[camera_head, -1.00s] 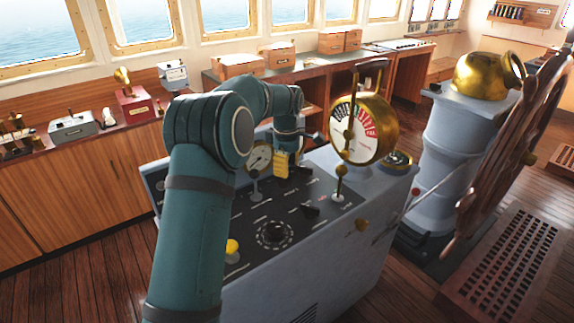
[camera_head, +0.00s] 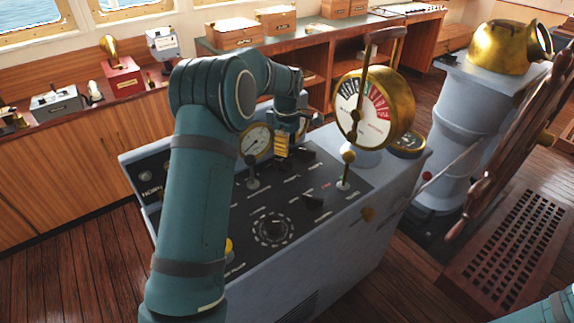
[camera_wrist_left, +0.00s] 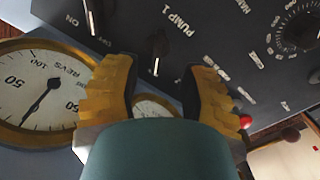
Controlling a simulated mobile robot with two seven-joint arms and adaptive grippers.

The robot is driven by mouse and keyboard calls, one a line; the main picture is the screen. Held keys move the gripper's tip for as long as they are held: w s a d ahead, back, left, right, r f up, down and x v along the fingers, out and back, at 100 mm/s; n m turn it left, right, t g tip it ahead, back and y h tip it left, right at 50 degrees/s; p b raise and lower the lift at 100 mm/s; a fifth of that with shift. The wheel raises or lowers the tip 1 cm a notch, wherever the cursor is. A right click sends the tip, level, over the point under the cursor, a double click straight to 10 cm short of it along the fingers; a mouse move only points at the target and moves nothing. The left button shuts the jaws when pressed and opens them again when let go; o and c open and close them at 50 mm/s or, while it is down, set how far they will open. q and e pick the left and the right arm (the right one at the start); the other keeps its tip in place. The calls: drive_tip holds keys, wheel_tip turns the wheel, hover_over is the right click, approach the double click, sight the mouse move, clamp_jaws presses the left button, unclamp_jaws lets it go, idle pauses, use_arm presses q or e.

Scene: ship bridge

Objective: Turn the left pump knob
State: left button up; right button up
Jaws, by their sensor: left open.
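My left gripper (camera_head: 283,143) is over the far part of the console (camera_head: 345,235), beside the small round gauge. In the left wrist view its two yellow fingers (camera_wrist_left: 160,92) are spread apart with nothing between the tips. A dark knob (camera_wrist_left: 157,47) with a pale pointer line stands by the label "PUMP 1", just ahead of the gap and apart from the fingers. Another dark knob (camera_wrist_left: 93,15) stands to its left, near "ON" and "OFF". In the head view, dark knobs (camera_head: 291,167) sit close by the gripper; which is the left pump knob is unclear there. My right gripper is not seen.
A brass telegraph dial (camera_head: 366,108) rises from the console right of my left gripper. A white gauge (camera_head: 256,142) and a lever (camera_head: 253,182) stand close on its left. A round dial (camera_head: 272,230) lies nearer. A wooden wheel (camera_head: 510,130) stands at right.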

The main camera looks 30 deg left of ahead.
sight(287, 162)
use_arm(q)
wheel_tip(287, 162, down, 8)
drive_tip(key=shift+r+b, duration=0.25)
drive_tip(key=shift+b, duration=0.15)
clamp_jaws()
